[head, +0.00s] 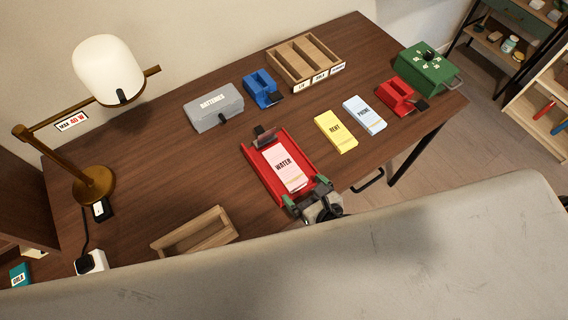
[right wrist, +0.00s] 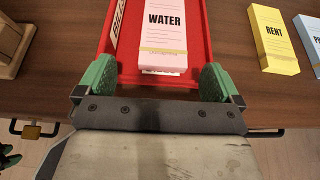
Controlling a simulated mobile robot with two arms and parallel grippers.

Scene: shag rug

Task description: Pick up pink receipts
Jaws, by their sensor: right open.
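The pink receipts (head: 283,169) are a stack labelled WATER, lying in a red tray (head: 304,154) near the desk's front edge. In the right wrist view the pink stack (right wrist: 164,30) has a band across its lower part and lies inside the red tray (right wrist: 198,40). My right gripper (head: 306,196) is at the near end of the tray. Its green fingers (right wrist: 157,83) are open, one on each side of the stack's near end, with nothing held between them. The left gripper is not in view.
A yellow RENT stack (head: 335,131) and a blue PHONE stack (head: 364,115) lie right of the tray. An empty wooden box (head: 194,232) is at front left. Behind are a grey box (head: 213,108), a blue holder (head: 262,89) and a wooden sorter (head: 304,62).

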